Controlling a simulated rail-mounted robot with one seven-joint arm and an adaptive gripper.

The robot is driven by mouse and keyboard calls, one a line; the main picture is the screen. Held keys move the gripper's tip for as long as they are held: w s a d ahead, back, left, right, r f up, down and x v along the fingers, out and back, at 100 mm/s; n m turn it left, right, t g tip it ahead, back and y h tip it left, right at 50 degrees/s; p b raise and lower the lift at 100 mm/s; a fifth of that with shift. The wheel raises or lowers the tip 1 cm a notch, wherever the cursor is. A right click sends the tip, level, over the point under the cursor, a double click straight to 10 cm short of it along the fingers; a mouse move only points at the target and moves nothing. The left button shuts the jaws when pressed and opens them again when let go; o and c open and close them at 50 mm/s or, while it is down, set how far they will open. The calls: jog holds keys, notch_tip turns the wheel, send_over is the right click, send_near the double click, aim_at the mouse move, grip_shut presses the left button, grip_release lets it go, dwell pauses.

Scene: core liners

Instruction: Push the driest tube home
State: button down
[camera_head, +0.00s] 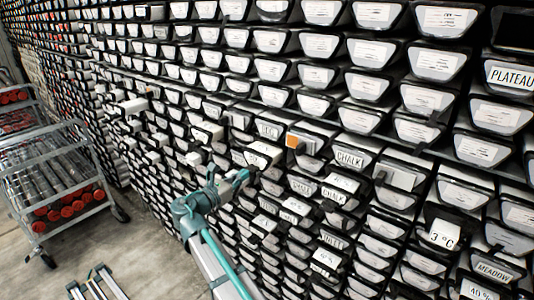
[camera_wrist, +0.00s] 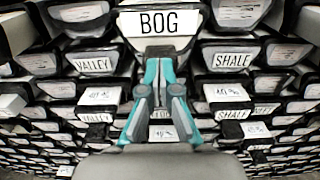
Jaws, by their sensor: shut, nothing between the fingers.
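Core tubes with white end labels fill the rack wall. In the wrist view my gripper (camera_wrist: 160,58) is shut and empty, its teal and grey fingertips just below a tube end labelled BOG (camera_wrist: 160,22). I cannot tell whether they touch it. Nearby labels read VALLEY (camera_wrist: 95,63) and SHALE (camera_wrist: 232,60). Smaller percentage labels, one at the left (camera_wrist: 98,95) and one at the right (camera_wrist: 226,92), are too blurred to read surely. In the head view my gripper (camera_head: 243,176) is close to the rack. Which tube is driest cannot be told.
Some tube ends stick out of the wall, including one with an orange patch (camera_head: 303,141) and a white one (camera_head: 404,175). Other labels read CHALK (camera_head: 350,158) and 3°C (camera_head: 442,233). A metal trolley (camera_head: 62,180) with red-ended tubes stands left on open floor.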

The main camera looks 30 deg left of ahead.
jog(key=shift+w+r, duration=0.1)
jog(key=p+v, duration=0.1)
jog(key=v, duration=1.4)
